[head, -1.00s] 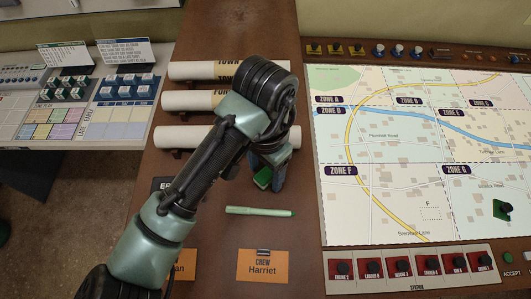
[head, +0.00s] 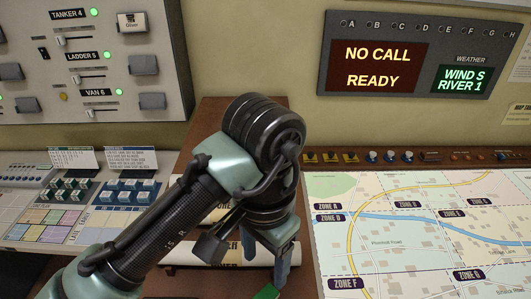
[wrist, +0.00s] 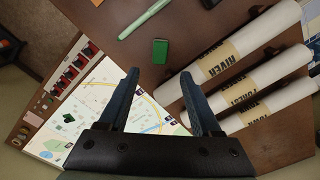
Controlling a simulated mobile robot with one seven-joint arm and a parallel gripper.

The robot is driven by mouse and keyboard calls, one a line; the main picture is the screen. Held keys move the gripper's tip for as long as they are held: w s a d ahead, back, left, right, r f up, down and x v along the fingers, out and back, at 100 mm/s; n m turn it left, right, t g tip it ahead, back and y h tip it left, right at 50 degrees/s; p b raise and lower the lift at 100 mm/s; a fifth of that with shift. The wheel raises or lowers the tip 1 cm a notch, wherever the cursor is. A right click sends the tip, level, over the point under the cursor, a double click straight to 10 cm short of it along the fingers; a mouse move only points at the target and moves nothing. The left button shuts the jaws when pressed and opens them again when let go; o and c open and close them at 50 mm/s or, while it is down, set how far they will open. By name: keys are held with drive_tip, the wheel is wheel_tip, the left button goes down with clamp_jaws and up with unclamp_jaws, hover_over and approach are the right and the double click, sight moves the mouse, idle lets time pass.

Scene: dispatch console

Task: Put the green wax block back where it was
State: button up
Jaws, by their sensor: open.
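A small green block (wrist: 160,50), which looks like the wax block, lies on the brown desk in the wrist view, between the green pen and the rolled maps. Its edge also shows at the bottom of the head view (head: 267,291). My gripper (wrist: 158,78) is open and empty. Its two dark blue fingers point toward the block, which is beyond the fingertips and apart from them. A darker green piece (wrist: 68,117) sits on the zone map (wrist: 95,105) in the wrist view.
A light green pen (wrist: 145,18) lies near the block. Several rolled paper maps (wrist: 245,45) lie beside it. A row of red and black station buttons (wrist: 75,70) borders the map. Bare desk surrounds the block. The wall display (head: 378,67) reads "NO CALL READY".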

drive_tip(key=w+d+r+m+t+h, duration=0.1)
drive_tip(key=w+d+r+t+h, duration=0.35)
drive_tip(key=d+r, duration=0.5)
drive_tip(key=w+d+r+t+h, duration=0.4)
drive_tip(key=d+r+t, duration=0.2)
drive_tip(key=d+r, duration=0.3)
drive_tip(key=s+a+r+n+t, duration=0.2)
drive_tip(key=a+r+t, duration=0.25)
drive_tip(key=r, duration=0.45)
drive_tip(key=s+a+r+n+t, duration=0.2)
drive_tip(key=a+r+t, duration=0.3)
drive_tip(key=r, duration=0.5)
drive_tip(key=s+a+r+n+t+y, duration=0.3)
drive_tip(key=s+a+n+t+y, duration=0.3)
drive_tip(key=a+t+y, duration=0.1)
drive_tip(key=shift+a+r+y, duration=0.4)
drive_tip(key=shift+a+y, duration=0.15)
drive_tip(key=shift+a, duration=0.35)
